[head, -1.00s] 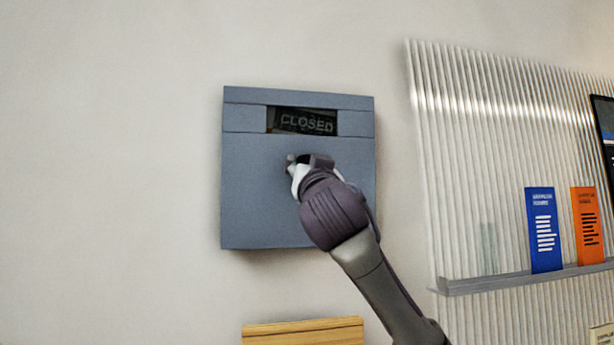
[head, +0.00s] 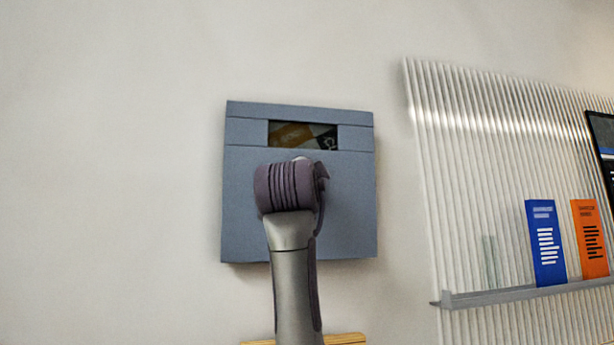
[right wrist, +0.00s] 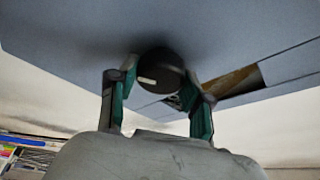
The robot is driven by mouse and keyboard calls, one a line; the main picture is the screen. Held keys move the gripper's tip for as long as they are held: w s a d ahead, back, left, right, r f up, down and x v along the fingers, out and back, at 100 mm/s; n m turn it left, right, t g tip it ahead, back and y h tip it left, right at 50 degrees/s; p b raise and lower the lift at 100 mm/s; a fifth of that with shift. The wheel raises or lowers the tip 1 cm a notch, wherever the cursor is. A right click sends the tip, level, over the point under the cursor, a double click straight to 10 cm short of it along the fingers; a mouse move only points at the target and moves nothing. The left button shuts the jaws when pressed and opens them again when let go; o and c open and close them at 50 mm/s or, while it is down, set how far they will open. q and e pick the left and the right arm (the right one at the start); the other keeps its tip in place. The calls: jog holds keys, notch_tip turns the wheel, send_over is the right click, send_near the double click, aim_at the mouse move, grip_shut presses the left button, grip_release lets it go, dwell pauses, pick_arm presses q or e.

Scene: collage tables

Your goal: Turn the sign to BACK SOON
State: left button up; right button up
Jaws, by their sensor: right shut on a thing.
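The blue-grey sign box (head: 345,215) hangs on the wall in the head view. Its window (head: 292,134) shows an orange-yellow patch at the left and a dark part with a piece of white lettering at the right; no full word is readable. My right arm covers the middle of the box, and its fingers are hidden there. In the right wrist view, my right gripper (right wrist: 158,103) is shut on a round black knob (right wrist: 160,72) with a white mark, under the box face. The box's window (right wrist: 230,85) also shows there. My left gripper is not in view.
To the right, a ribbed panel (head: 450,180) carries a ledge (head: 510,294) with a blue leaflet (head: 545,243) and an orange leaflet (head: 590,238). A dark screen (head: 603,135) is at the right edge. A wooden edge (head: 345,339) lies below the box. The wall at left is bare.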

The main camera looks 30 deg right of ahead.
jog(key=shift+m+g+p, duration=0.6)
jog(key=shift+m+p, duration=0.4)
jog(key=shift+m, duration=0.45)
jog(key=shift+m+g+p, duration=0.6)
jog(key=shift+m+p, duration=0.35)
jog(key=shift+m, duration=0.5)
jog(key=o, duration=1.1)
jog(key=shift+d, duration=0.1)
jog(key=v, duration=1.2)
jog(key=shift+d+r, duration=0.15)
